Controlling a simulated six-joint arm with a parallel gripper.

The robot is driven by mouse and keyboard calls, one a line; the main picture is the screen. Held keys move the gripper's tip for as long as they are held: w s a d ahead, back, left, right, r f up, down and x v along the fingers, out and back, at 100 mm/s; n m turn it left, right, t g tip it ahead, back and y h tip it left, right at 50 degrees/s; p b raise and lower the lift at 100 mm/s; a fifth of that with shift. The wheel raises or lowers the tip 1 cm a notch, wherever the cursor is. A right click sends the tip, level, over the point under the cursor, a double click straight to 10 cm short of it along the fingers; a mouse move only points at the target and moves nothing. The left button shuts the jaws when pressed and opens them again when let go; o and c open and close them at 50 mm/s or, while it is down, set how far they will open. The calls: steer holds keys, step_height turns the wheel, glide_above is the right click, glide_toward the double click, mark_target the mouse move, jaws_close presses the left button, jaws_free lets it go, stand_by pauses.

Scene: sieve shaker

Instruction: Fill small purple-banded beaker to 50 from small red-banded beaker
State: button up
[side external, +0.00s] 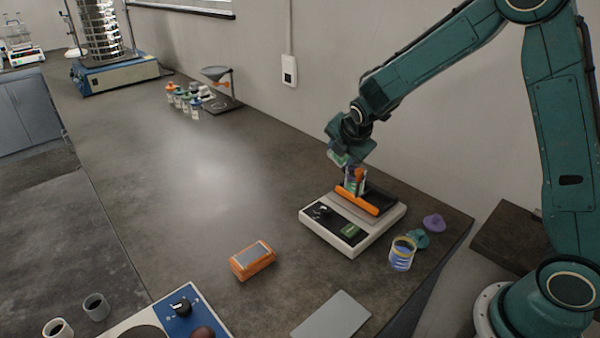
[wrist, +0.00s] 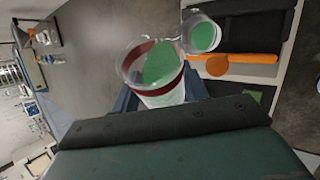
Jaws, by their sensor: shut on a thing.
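My gripper (side external: 345,158) is low over the right half of a white and black balance (side external: 333,243). In the wrist view it is shut on the red-banded beaker (wrist: 142,50), which holds green contents. A second small clear beaker (wrist: 187,41), also with green contents, is close to the held beaker's rim; whether they touch is unclear. Its band colour cannot be made out, so I cannot confirm that it is the purple-banded one. The balance's reading is not legible.
A blue and yellow cup (side external: 402,256), a teal lump (side external: 418,239) and a purple lump (side external: 433,222) are right of the balance. An orange box (side external: 252,262) and a grey plate (side external: 330,317) lie in front. Several small bottles (side external: 186,100) stand farther back. The bench's middle is clear.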

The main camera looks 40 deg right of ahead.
steer(key=shift+r+m+y+p, duration=0.4)
steer(key=shift+r+y+p, duration=0.15)
steer(key=shift+y, duration=0.55)
stand_by(3.4)
steer(key=shift+a, duration=0.1)
steer(key=shift+f+h, duration=0.25)
steer(key=shift+h, duration=0.15)
steer(key=shift+f+n+h, duration=0.5)
steer(key=shift+f+h, duration=0.05)
steer(key=shift+h, duration=0.45)
steer(key=shift+r+h, duration=0.25)
steer(key=shift+h, duration=0.25)
